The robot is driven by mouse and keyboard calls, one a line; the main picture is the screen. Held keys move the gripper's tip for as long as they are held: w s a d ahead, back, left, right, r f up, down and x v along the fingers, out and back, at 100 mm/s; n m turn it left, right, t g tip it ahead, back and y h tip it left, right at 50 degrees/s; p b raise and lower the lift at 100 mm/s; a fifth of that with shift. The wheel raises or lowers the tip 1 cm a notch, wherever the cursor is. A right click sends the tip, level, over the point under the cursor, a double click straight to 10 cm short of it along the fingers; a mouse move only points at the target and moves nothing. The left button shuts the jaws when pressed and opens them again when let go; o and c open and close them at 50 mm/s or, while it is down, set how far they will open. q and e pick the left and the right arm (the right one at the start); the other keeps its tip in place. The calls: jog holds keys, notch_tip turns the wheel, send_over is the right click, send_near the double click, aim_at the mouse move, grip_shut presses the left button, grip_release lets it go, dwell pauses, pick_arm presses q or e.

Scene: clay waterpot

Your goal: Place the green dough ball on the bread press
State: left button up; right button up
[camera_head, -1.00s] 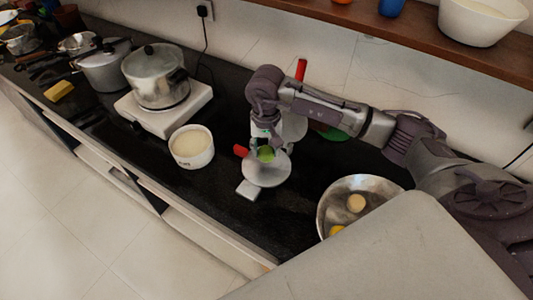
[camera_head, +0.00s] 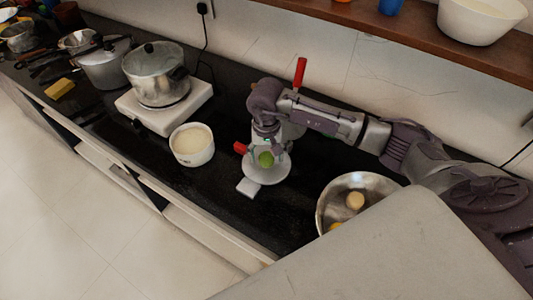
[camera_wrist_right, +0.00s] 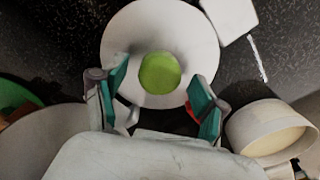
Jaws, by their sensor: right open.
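The green dough ball (camera_head: 266,159) lies on the round pale plate of the bread press (camera_head: 262,177). In the right wrist view the green dough ball (camera_wrist_right: 160,73) sits near the middle of the bread press plate (camera_wrist_right: 125,40). My right gripper (camera_head: 266,150) is over the plate at the ball. In the right wrist view my right gripper (camera_wrist_right: 157,100) has its teal-padded fingers apart, one on each side below the ball, with a gap to it. The press has red handles (camera_head: 300,72). My left gripper is not in view.
A white pot of pale contents (camera_head: 192,145) stands left of the press. A metal bowl (camera_head: 352,190) with dough balls stands to its right. A large lidded pot (camera_head: 155,75) sits on a white stove (camera_head: 164,109) further left.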

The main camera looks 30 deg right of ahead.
aim_at(266, 161)
jog(key=shift+r+p, duration=0.3)
jog(key=shift+p, duration=0.05)
notch_tip(266, 161, up, 12)
jog(key=b, duration=0.3)
jog(key=shift+f, duration=0.15)
